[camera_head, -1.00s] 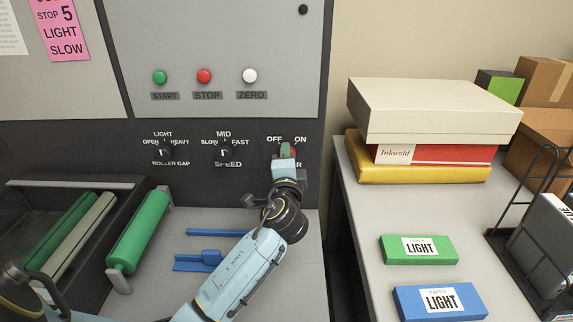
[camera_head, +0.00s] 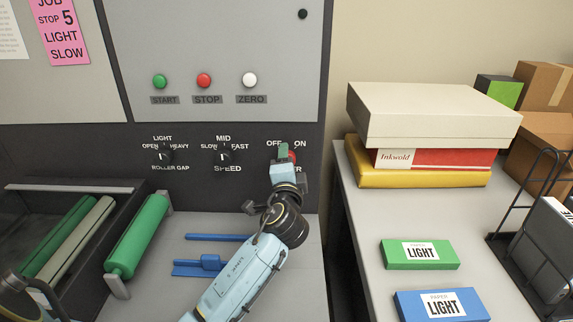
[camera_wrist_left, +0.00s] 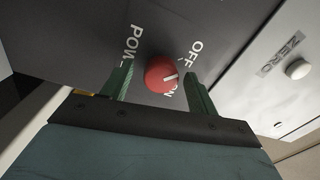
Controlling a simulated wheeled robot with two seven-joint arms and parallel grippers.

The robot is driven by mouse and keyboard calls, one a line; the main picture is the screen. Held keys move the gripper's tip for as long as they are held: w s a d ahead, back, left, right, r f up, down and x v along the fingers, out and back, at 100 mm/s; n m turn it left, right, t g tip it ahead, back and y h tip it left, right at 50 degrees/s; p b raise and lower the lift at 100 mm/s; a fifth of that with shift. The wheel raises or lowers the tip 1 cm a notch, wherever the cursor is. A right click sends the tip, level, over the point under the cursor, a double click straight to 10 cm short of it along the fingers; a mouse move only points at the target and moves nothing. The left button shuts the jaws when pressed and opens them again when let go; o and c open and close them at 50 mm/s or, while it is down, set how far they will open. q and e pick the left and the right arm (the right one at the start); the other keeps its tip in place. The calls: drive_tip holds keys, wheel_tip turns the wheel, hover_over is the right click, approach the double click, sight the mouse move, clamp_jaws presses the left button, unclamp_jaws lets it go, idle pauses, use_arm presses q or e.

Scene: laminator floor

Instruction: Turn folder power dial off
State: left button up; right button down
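The red power dial (camera_wrist_left: 161,74) sits on the dark panel between the OFF and ON labels in the left wrist view. Its white line points toward the side with these labels; which one it marks is hard to tell. In the head view the dial (camera_head: 292,156) is partly hidden behind my left gripper (camera_head: 284,154). In the left wrist view my left gripper (camera_wrist_left: 160,72) is open, with one green finger on each side of the dial and a visible gap on both sides. My right gripper is not in view.
Speed dial (camera_head: 224,157) and roller gap dial (camera_head: 165,156) are to the left on the same panel. Start (camera_head: 160,81), stop (camera_head: 204,80) and zero (camera_head: 250,80) buttons are above. A green roller (camera_head: 137,236) is at lower left. A side table (camera_head: 365,235) holds boxes.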

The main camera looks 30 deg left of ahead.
use_arm(q)
drive_tip(key=v, duration=1.3)
drive_tip(key=shift+d+b, duration=0.2)
drive_tip(key=shift+b, duration=0.2)
